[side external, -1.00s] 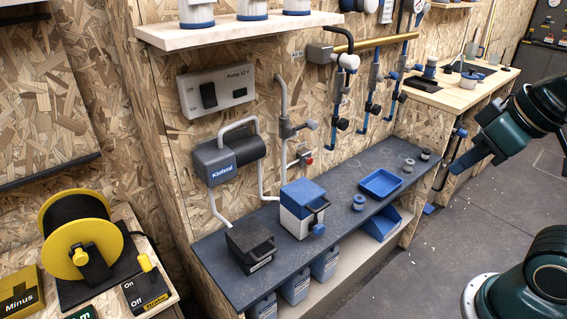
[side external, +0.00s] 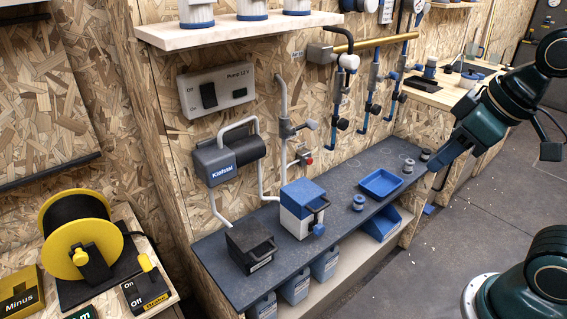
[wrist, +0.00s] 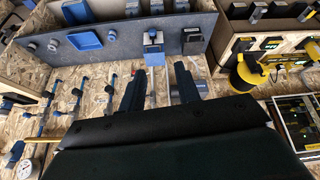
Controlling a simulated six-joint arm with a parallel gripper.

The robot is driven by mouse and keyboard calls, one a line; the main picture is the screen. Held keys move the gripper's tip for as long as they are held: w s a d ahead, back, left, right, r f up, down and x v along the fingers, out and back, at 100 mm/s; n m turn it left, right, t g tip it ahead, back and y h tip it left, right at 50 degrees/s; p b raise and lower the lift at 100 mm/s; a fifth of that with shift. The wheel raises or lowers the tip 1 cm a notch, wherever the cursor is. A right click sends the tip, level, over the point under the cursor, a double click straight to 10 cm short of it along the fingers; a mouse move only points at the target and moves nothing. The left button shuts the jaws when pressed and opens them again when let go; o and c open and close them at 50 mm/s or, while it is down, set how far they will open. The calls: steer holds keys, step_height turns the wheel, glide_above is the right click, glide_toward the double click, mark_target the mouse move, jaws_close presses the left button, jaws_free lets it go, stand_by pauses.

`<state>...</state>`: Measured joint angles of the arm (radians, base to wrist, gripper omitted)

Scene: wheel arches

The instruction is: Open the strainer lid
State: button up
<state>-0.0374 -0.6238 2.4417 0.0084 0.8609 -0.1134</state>
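What looks like the strainer is a white box with a blue lid (side external: 304,190) on the dark bench, with a dark wire bail and a blue knob on its front. The lid appears closed. The box also shows in the wrist view (wrist: 153,38), beyond the fingertips. My gripper (side external: 436,182) hangs above the bench's right end, well to the right of the box and apart from it. In the wrist view my gripper (wrist: 158,78) has its two dark fingers spread with nothing between them.
A black box with a handle (side external: 250,244) stands left of the strainer. A blue tray (side external: 380,184) and small grey-blue fittings (side external: 358,202) lie to its right. The pump (side external: 228,156) and pipes (side external: 283,120) line the wall behind. The space in front of the bench is clear.

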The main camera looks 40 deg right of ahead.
steer(key=w+a+f+n+g, duration=0.1)
steer(key=w+a+f+n, duration=0.2)
steer(key=w, duration=0.5)
steer(key=n+g, duration=0.2)
steer(key=n, duration=1.1)
glide_above(268, 254)
steer(key=s, duration=0.3)
steer(key=s+x, duration=0.2)
steer(key=x, duration=0.8)
steer(key=s+f+x, duration=0.1)
steer(key=s+x, duration=0.1)
steer(key=x, duration=0.7)
steer(key=shift+f, duration=0.1)
steer(key=shift+f, duration=0.1)
steer(key=shift+x, duration=6.8)
steer(key=shift+s, duration=0.1)
jaws_close()
